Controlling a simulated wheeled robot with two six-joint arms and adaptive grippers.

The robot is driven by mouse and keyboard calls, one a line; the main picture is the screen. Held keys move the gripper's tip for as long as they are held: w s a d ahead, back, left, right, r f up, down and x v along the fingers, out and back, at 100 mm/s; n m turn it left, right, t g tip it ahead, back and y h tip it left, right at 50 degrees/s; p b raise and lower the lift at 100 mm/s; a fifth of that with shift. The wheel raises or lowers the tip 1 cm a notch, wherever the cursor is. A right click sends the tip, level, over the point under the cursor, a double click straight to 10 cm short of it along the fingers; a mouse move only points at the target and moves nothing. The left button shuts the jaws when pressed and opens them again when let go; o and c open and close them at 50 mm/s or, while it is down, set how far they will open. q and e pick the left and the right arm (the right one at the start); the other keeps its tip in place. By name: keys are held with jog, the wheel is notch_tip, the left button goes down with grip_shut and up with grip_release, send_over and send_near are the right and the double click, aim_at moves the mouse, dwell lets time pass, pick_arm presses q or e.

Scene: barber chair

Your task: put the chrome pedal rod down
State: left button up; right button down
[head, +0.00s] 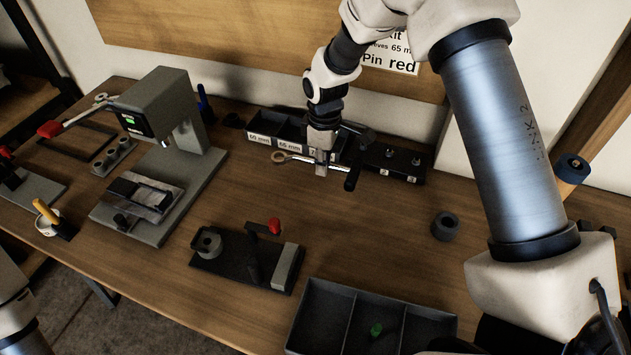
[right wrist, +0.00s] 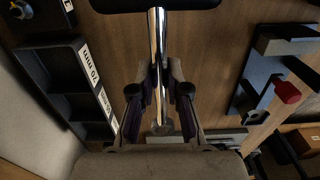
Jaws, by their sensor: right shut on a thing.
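The chrome pedal rod (head: 301,158) is held crosswise in my right gripper (head: 321,168), above the back part of the bench. Its ring end points left and a black bar-shaped end (head: 353,172) is at the right in the head view. In the right wrist view the shiny rod (right wrist: 158,50) runs between the two fingers of my right gripper (right wrist: 160,95), which are shut on it. The black bar shows at the top edge there. Whether the rod touches anything below is not clear. My left gripper is outside the head view.
A labelled black bin rack (head: 260,138) stands behind the gripper, with a dark block (head: 398,162) at its right. A grey press (head: 165,120) is at left. A fixture with a red knob (head: 245,262) and a divided tray (head: 335,310) are in front. A dark ring (head: 445,226) lies right.

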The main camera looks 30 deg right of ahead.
aim_at(322, 197)
jog(key=shift+w+d+f, duration=0.1)
jog(key=shift+w+d, duration=0.15)
jog(key=shift+s+a+f, duration=0.1)
jog(key=f, duration=0.1)
jog(key=a+f, duration=0.1)
jog(key=f, duration=0.1)
jog(key=shift+s, duration=0.2)
jog(key=f, duration=0.2)
jog(key=f+p, duration=0.1)
jog(key=d+f, duration=0.1)
jog(key=f, duration=0.1)
jog(key=shift+w+f, duration=0.15)
jog(key=shift+f, duration=0.15)
jog(key=shift+a+f, duration=0.2)
jog(key=shift+a, duration=0.05)
jog(key=shift+f, duration=0.2)
jog(key=c, duration=1.2)
grip_release()
jog(key=shift+d, duration=0.1)
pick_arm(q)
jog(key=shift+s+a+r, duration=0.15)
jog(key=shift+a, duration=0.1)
pick_arm(e)
jog(key=shift+o, duration=0.2)
jog(key=shift+r, duration=0.2)
